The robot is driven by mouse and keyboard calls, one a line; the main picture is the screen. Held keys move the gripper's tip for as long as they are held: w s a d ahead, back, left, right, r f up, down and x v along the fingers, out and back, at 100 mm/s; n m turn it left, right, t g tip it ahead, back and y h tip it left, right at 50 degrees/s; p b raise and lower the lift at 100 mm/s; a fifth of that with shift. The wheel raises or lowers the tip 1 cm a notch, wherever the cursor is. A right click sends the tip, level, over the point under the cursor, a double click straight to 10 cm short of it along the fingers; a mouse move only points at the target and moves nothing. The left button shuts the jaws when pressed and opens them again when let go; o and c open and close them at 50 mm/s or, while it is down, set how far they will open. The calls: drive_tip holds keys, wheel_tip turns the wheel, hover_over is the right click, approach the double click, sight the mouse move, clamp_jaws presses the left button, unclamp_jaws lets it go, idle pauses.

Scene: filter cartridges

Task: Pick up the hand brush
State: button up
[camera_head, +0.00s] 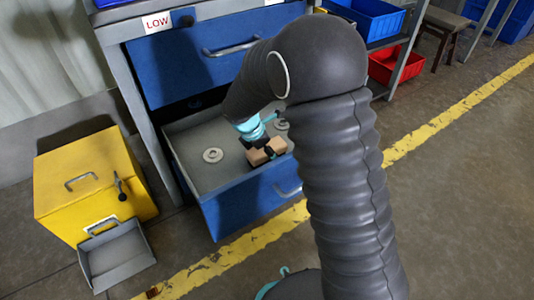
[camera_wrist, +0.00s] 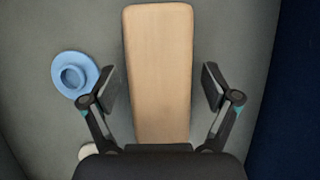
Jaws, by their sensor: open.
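The hand brush shows as a long tan wooden block (camera_wrist: 160,60) lying in the open lower drawer (camera_head: 225,195). In the head view its tan ends (camera_head: 257,157) show on either side of my gripper (camera_head: 266,150). In the wrist view my gripper (camera_wrist: 160,88) is open, with one finger on each side of the block and a gap on both sides. The near end of the block is hidden by the gripper body. Bristles are not visible.
A round flanged piece (camera_wrist: 75,76) lies left of the block in the wrist view. A grey ring (camera_head: 213,155) lies on the drawer floor. A closed blue drawer (camera_head: 190,65) is above. A yellow box (camera_head: 85,185) stands at left, a red bin (camera_head: 394,66) at back right.

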drive_tip(key=shift+f, duration=0.25)
idle(0.4)
drive_tip(key=c, duration=1.4)
wheel_tip(320, 180, up, 11)
drive_tip(key=shift+f+p, duration=0.2)
drive_tip(key=shift+p, duration=0.85)
